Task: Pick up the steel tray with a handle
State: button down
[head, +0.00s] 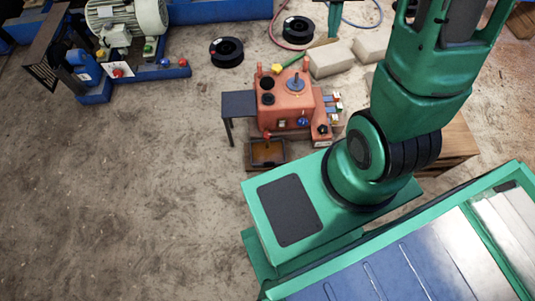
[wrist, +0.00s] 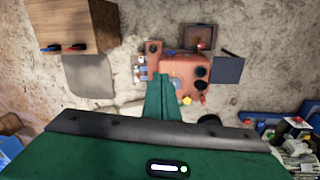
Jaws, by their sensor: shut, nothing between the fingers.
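The steel tray (head: 281,157) is a small dark open box with a brownish inside, on the floor at the near side of the orange jaw crusher (head: 284,104). In the wrist view the tray (wrist: 191,31) is near the top, just above the crusher (wrist: 178,68). A small red part, perhaps its handle, shows at the tray's crusher side. My gripper (wrist: 160,77) shows in the wrist view as green fingers together, shut and empty. It overlaps the crusher in the picture, apart from the tray. The head view does not show the gripper.
A dark side plate (head: 239,104) stands left of the crusher, and small coloured parts (head: 332,104) lie at its right. Stone blocks (head: 331,60) and black rings (head: 227,52) lie behind. A wooden box (wrist: 70,25) stands nearby. The floor left of the tray is clear.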

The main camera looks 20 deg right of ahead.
jog(key=w+a+f, duration=0.3)
jog(key=w+f, duration=0.7)
jog(key=f, duration=0.5)
jog(key=n+y, duration=0.1)
jog(key=n, duration=0.1)
send_over(268, 158)
jog(key=f, duration=5.9)
jog(key=shift+w+f, duration=0.1)
jog(key=shift+w, duration=0.15)
jog(key=shift+s+f, duration=0.1)
jog(key=shift+f, duration=0.15)
jog(key=shift+s+a+r, duration=0.1)
jog(key=shift+s+a, duration=0.2)
jog(key=shift+s, duration=0.6)
jog(key=shift+s+a, duration=0.25)
jog(key=shift+s, duration=0.6)
